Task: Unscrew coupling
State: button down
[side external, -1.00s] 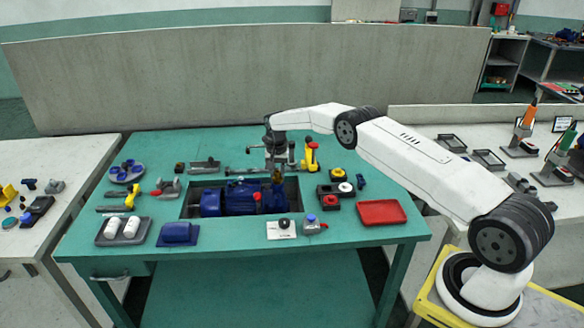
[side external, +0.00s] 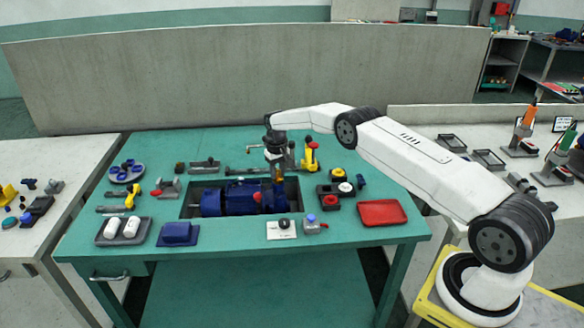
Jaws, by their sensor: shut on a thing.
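My gripper (side external: 278,172) points down over the right end of the blue pump (side external: 240,197), which lies in the recess of the green table. It is shut on a small brass-coloured coupling (side external: 279,186) at that end. The fingers hide part of the coupling, and its thread is too small to make out. A red knob (side external: 257,197) sits on the front of the pump.
Around the recess stand a grey tray with two white bottles (side external: 113,241), a blue block (side external: 178,233), a white card with a black knob (side external: 282,229) and an empty red tray (side external: 382,212). A yellow-handled tool (side external: 311,155) stands close behind my gripper on the right.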

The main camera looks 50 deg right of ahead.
jog(key=shift+a, duration=0.15)
jog(key=n, duration=0.3)
jog(key=shift+n, duration=2)
jog(key=c, duration=0.6)
grip_release()
jog(key=shift+c, duration=0.2)
jog(key=shift+r, duration=0.1)
jog(key=shift+r, duration=2.25)
